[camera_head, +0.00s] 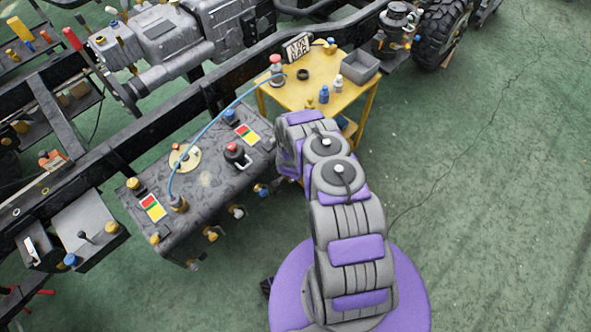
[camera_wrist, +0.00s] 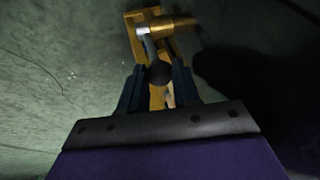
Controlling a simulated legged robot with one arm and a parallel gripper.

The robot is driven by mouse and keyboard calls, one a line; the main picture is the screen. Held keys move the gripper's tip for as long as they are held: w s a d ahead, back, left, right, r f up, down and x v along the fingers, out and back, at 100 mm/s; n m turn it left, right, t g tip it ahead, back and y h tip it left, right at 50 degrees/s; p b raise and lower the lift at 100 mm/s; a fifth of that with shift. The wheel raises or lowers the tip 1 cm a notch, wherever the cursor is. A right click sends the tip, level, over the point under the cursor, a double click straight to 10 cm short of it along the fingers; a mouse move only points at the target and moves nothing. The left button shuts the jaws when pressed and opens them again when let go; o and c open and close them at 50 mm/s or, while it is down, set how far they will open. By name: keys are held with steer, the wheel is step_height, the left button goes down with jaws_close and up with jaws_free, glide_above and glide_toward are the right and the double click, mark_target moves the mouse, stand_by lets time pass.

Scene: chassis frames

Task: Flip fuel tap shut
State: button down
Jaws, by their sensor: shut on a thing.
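The fuel tap shows in the wrist view as a brass body (camera_wrist: 178,24) with a short silver lever (camera_wrist: 147,44) that ends in a dark round knob (camera_wrist: 160,74). My gripper (camera_wrist: 158,80) has its two dark fingers on either side of this knob and is shut on it. The lever runs up and slightly left from the fingers to the brass. In the head view my arm hides the gripper and this tap. The dark grey fuel tank (camera_head: 213,178) lies left of my arm, with several small fittings along its front side.
A yellow table (camera_head: 305,95) with a grey bin (camera_head: 361,67) and small bottles stands behind my arm. A blue hose (camera_head: 215,122) arcs over the tank. The black chassis rail (camera_head: 145,133) runs behind it. Green floor at the right is clear.

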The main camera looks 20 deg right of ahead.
steer(key=shift+s+a+f+h, duration=0.15)
steer(key=shift+s+a+h, duration=0.15)
steer(key=shift+a, duration=0.05)
steer(key=c, duration=1.1)
jaws_free()
steer(key=shift+w+d, duration=0.1)
steer(key=shift+w, duration=0.05)
steer(key=p+v, duration=0.4)
steer(key=v, duration=1.3)
steer(key=shift+r+p, duration=0.2)
steer(key=shift+p, duration=0.15)
